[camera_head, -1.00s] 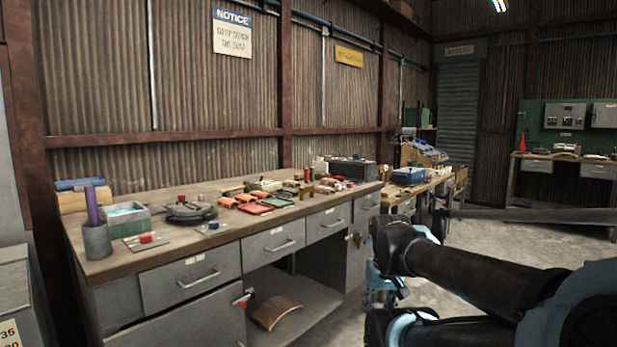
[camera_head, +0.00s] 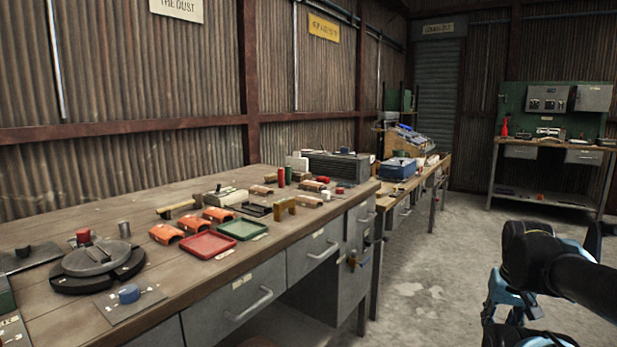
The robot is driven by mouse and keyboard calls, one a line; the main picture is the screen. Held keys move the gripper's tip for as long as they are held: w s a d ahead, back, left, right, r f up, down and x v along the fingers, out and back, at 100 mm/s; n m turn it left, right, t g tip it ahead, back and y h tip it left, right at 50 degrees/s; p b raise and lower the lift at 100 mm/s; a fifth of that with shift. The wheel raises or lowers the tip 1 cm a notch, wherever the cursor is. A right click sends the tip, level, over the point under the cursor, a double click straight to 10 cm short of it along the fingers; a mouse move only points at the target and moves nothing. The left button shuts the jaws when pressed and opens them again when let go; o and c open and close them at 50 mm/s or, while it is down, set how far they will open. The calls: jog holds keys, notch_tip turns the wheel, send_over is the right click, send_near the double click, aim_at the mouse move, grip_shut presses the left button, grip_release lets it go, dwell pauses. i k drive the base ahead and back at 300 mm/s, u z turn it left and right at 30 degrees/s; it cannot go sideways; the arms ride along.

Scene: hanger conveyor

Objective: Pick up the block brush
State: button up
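A tan wooden bar with a darker lower side (camera_head: 177,209) lies on the workbench behind the orange pieces; it looks like the block brush, but it is small and I cannot be sure. My gripper (camera_head: 512,308) seems to be the blue and black end at the lower right, over the floor and well apart from the bench. It is partly cut off by the frame edge, and its fingertips do not show clearly.
The wooden workbench (camera_head: 60,207) holds a red tray (camera_head: 207,244), a green tray (camera_head: 243,229), a round dark turntable (camera_head: 95,262) and several orange pieces. A second bench stands beyond. Bare concrete floor (camera_head: 440,260) lies to the right.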

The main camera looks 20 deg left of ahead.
aim_at(270, 179)
jog(key=u, duration=0.25)
jog(key=i, duration=1.05)
jog(key=u, duration=0.55)
